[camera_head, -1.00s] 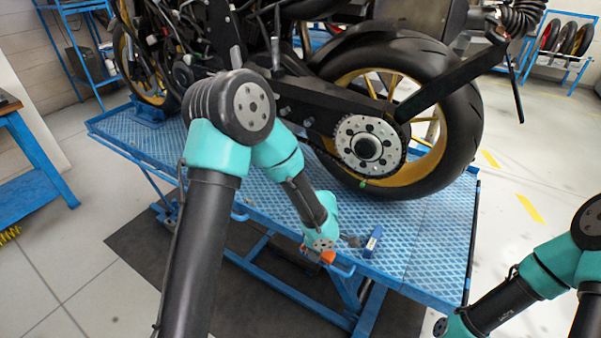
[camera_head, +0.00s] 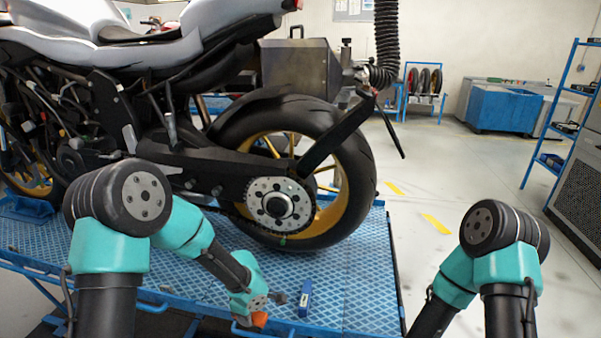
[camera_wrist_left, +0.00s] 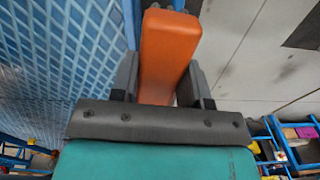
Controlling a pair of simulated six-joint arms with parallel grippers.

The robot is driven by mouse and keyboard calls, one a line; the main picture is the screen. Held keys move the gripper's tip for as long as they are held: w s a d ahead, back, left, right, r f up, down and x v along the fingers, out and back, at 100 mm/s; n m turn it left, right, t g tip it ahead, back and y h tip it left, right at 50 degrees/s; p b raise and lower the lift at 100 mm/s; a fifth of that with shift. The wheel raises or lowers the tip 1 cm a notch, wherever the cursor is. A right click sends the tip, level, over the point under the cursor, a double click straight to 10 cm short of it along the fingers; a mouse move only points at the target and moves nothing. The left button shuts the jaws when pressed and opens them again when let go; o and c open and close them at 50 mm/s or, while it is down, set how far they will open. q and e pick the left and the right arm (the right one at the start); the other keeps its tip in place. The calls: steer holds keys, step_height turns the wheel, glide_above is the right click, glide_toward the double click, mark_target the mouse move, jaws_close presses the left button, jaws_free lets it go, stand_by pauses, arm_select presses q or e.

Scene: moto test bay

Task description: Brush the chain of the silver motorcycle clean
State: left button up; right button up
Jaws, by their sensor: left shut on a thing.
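The silver motorcycle (camera_head: 200,35) stands on a blue lift, its rear wheel to the right. The chain runs under the dark swingarm to the rear sprocket (camera_head: 262,188); its links are too small to make out. My left gripper (camera_head: 270,304) is low at the lift's near edge, below and apart from the chain. It is shut on an orange handle (camera_wrist_left: 165,55), apparently of the brush, which also shows in the head view (camera_head: 259,319). The brush's bristles are not clear. My right arm reaches down at the right; its gripper is out of view.
The blue lift platform (camera_head: 350,300) has a diamond-pattern deck. A small blue item with a pale label (camera_head: 305,298) stands on it, just right of my left gripper. The rear tyre (camera_head: 361,165) stands close behind. Open floor lies right of the lift.

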arm_select(q)
steer(key=w+a+r+m, duration=0.2)
steer(key=w+m, duration=0.3)
steer(key=w, duration=0.2)
steer(key=w+a+r+m, duration=0.3)
steer(key=w+m, duration=0.3)
steer(key=w, duration=0.2)
steer(key=shift+r, duration=0.15)
steer(key=shift+s+a, duration=0.1)
steer(key=s+f+m, duration=0.1)
steer(key=s+f, duration=0.1)
steer(key=s+f+m, duration=0.2)
steer(key=s+f, duration=0.1)
steer(key=shift+s+f+m, duration=0.1)
steer(key=shift+f+m, duration=0.05)
steer(key=shift+m, duration=0.15)
stand_by(0.4)
steer(key=w+d+r+m, duration=0.1)
steer(key=w+r+m, duration=0.1)
steer(key=r, duration=0.3)
steer(key=shift+w+d, duration=0.35)
steer(key=shift+w, duration=0.2)
